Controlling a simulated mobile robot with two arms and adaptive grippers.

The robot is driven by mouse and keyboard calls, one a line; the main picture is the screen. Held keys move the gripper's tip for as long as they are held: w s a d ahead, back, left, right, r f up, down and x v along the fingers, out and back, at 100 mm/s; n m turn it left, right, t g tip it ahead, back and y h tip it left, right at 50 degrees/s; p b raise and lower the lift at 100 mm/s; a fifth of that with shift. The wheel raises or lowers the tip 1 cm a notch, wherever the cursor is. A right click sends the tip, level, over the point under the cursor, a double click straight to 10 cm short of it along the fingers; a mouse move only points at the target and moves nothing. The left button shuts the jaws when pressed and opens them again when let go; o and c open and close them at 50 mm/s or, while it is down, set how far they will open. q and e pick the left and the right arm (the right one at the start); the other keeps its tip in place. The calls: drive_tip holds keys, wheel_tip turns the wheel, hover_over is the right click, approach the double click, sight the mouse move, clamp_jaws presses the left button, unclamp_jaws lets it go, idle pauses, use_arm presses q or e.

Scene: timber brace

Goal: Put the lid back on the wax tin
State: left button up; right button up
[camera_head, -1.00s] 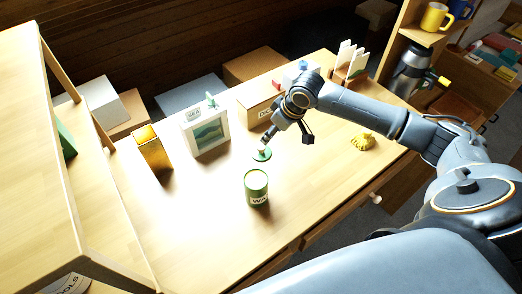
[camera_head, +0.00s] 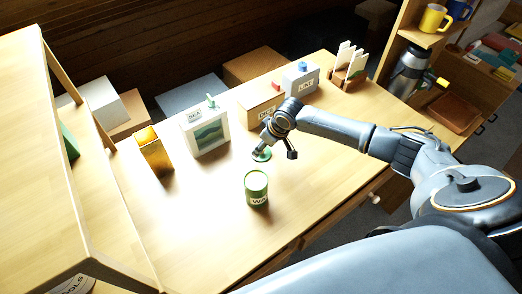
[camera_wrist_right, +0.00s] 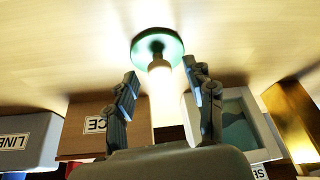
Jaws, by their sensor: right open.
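The wax tin (camera_head: 256,190) is a green cylinder with a white label, standing upright on the wooden table. Its round green lid (camera_head: 263,157) lies on the table behind it, apart from it. In the right wrist view the lid (camera_wrist_right: 146,45) shows a pale knob (camera_wrist_right: 159,68) pointing toward my gripper. My right gripper (camera_head: 273,151) is open and empty, just above the lid. In the right wrist view the knob is just beyond the fingertips (camera_wrist_right: 163,80), roughly centred between them. My left gripper is out of view.
A picture frame (camera_head: 208,135), a gold box (camera_head: 153,150), a brown box (camera_head: 262,108) and a grey box (camera_head: 301,80) stand along the table's back. A card rack (camera_head: 348,72) is at the back right. The table around the tin is clear.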

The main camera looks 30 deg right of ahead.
drive_tip(key=shift+w+a+f, duration=0.1)
drive_tip(key=shift+w+f, duration=0.15)
drive_tip(key=shift+f, duration=0.35)
drive_tip(key=c, duration=1.1)
